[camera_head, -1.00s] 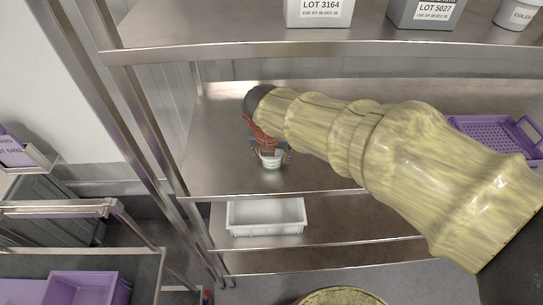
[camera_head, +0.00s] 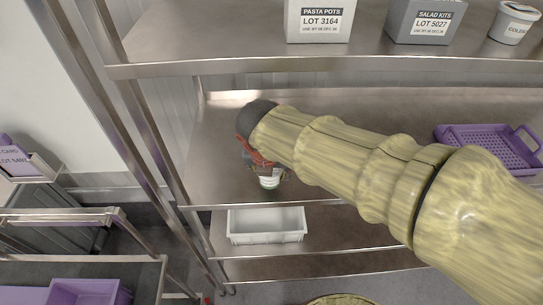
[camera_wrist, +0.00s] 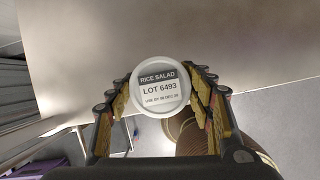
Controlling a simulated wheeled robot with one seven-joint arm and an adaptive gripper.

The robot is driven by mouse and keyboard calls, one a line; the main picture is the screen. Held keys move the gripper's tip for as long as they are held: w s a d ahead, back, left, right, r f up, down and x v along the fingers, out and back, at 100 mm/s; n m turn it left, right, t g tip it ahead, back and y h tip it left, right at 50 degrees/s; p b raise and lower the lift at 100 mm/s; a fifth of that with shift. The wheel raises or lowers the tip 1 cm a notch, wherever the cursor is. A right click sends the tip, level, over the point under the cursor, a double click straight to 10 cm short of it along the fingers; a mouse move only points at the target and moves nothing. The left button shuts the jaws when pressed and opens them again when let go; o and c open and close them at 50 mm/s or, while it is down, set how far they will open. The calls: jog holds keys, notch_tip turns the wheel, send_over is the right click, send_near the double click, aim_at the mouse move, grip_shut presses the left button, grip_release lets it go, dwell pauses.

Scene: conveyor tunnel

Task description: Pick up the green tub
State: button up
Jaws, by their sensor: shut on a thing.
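A small tub (camera_head: 269,182) with a pale lid shows below my gripper in the head view, near the front edge of the middle shelf. A greenish tint shows on its body. In the wrist view its round white lid (camera_wrist: 159,88) faces the camera and reads RICE SALAD, LOT 6493. My gripper (camera_wrist: 162,92) is shut on the tub, with one finger on each side. In the head view my gripper (camera_head: 262,166) is partly covered by my wrist. The tub's underside is hidden, so I cannot tell whether it is clear of the shelf.
The middle shelf (camera_head: 215,150) is bare around the tub. A purple basket (camera_head: 485,145) stands to the right. An upper shelf edge (camera_head: 200,65) runs overhead, bearing a pasta pots box (camera_head: 318,22), a salad kits box (camera_head: 425,22) and a tub. A white tray (camera_head: 266,224) is below; metal uprights (camera_head: 160,150) stand left.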

jog(key=s+a, duration=0.2)
jog(key=s, duration=1)
jog(key=shift+s+a+p, duration=0.2)
jog(key=shift+p, duration=0.1)
jog(key=o, duration=0.8)
jog(key=c, duration=1.1)
